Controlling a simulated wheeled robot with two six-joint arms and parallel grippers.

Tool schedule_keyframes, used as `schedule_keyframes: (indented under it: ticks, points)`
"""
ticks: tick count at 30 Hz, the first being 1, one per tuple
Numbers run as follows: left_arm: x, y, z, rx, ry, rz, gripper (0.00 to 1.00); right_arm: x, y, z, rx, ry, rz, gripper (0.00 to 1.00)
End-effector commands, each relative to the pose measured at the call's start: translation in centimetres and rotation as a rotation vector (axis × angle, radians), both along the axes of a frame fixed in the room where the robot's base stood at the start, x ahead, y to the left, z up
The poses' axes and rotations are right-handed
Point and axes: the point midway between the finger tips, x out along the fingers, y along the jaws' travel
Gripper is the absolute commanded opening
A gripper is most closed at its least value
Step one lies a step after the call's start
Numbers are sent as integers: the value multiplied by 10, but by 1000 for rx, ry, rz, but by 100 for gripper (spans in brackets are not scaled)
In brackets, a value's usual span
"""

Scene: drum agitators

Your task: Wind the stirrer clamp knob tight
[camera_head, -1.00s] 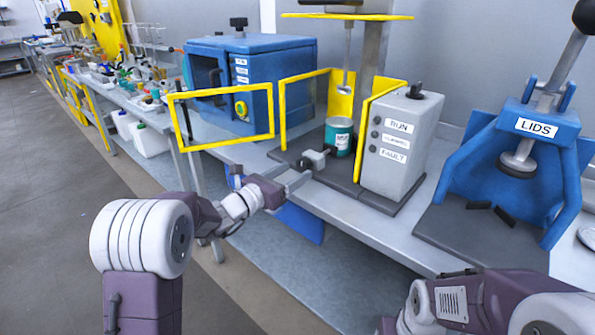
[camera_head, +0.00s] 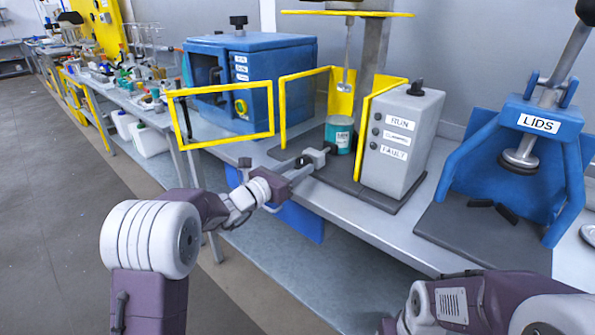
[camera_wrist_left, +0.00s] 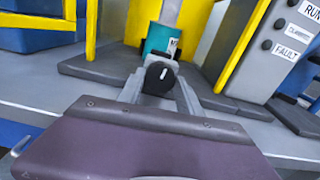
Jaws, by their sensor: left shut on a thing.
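The stirrer clamp is a small grey block (camera_head: 317,157) at the front edge of the dark stirrer base, with a black knob (camera_wrist_left: 159,77) facing me. In the left wrist view the knob bears a white mark, which stands nearly upright. My left gripper (camera_wrist_left: 160,88) has a finger on each side of the knob and is shut on it. In the head view this gripper (camera_head: 304,168) reaches the clamp from the front left, and its fingers partly hide the knob. A teal tin (camera_head: 339,134) stands behind the clamp, below the stirrer shaft (camera_head: 347,55). My right gripper is out of view.
A yellow guard frame (camera_head: 222,141) stands open left of the stirrer. A grey control box (camera_head: 402,140) with RUN and FAULT labels is close on the right. A blue LIDS press (camera_head: 539,123) stands farther right. A blue cabinet (camera_head: 257,60) is behind.

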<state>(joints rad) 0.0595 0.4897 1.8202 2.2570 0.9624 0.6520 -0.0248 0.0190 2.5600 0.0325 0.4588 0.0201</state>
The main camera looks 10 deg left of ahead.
Motion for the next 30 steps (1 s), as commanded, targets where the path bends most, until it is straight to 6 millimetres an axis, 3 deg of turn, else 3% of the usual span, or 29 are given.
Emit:
schedule_keyframes:
  ticks: [15, 30]
  points:
    - [0, 0, -7, 293, -216, 1, 2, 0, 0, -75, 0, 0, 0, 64]
    - [0, 0, -2, 449, -325, -1, 1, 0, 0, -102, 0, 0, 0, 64]
